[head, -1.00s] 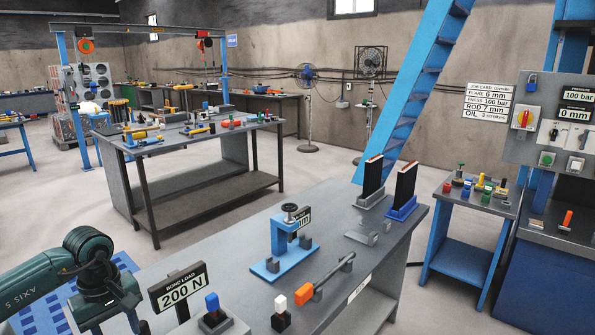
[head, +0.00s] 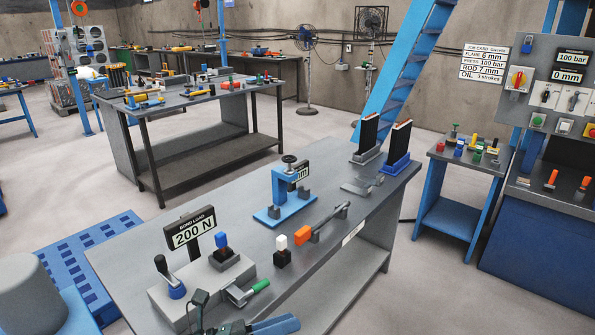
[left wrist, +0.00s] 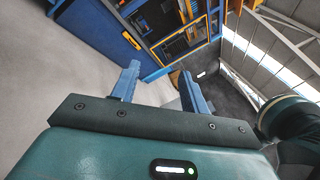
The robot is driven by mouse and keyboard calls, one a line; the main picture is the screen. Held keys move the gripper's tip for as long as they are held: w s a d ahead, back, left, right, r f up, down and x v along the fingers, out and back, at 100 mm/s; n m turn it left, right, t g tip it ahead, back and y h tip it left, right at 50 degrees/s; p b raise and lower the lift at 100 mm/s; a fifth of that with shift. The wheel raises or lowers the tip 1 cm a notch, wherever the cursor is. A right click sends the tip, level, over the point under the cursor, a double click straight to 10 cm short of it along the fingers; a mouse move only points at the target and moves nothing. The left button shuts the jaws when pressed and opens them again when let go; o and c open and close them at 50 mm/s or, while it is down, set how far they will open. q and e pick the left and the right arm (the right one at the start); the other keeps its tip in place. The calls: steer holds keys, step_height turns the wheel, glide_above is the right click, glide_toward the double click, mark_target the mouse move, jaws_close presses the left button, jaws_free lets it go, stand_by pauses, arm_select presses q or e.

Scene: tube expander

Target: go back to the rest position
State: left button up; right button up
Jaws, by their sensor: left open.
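My left gripper (head: 280,324) shows at the bottom edge of the head view, over the near part of the grey workbench. Most of it is cut off by the picture edge. In the left wrist view the two blue fingers of the left gripper (left wrist: 160,88) stand apart with nothing between them. Beyond them are pale floor, blue furniture and the roof. My right gripper is not in view.
The workbench (head: 130,262) bears a 200 N sign (head: 190,230), a black-knobbed lever (head: 169,275), a green-handled tool (head: 250,290), an orange-ended rod (head: 320,225) and a blue press (head: 283,195). A small blue table (head: 448,215) stands right. Floor between benches is clear.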

arm_select(q)
steer(key=s+a+f+n+t+y, duration=0.1)
steer(key=a+f+n+t+y, duration=0.3)
steer(key=n, duration=0.8)
steer(key=a+f+n+t+y, duration=0.3)
steer(key=n+t+y, duration=0.25)
steer(key=n, duration=0.65)
steer(key=s+a+f+n+g+y, duration=0.2)
steer(key=s+f+n, duration=0.3)
steer(key=f+n, duration=0.1)
steer(key=s+a+f+n+g+y, duration=0.3)
steer(key=s+f+n, duration=0.3)
steer(key=n, duration=0.2)
steer(key=shift+f, duration=0.25)
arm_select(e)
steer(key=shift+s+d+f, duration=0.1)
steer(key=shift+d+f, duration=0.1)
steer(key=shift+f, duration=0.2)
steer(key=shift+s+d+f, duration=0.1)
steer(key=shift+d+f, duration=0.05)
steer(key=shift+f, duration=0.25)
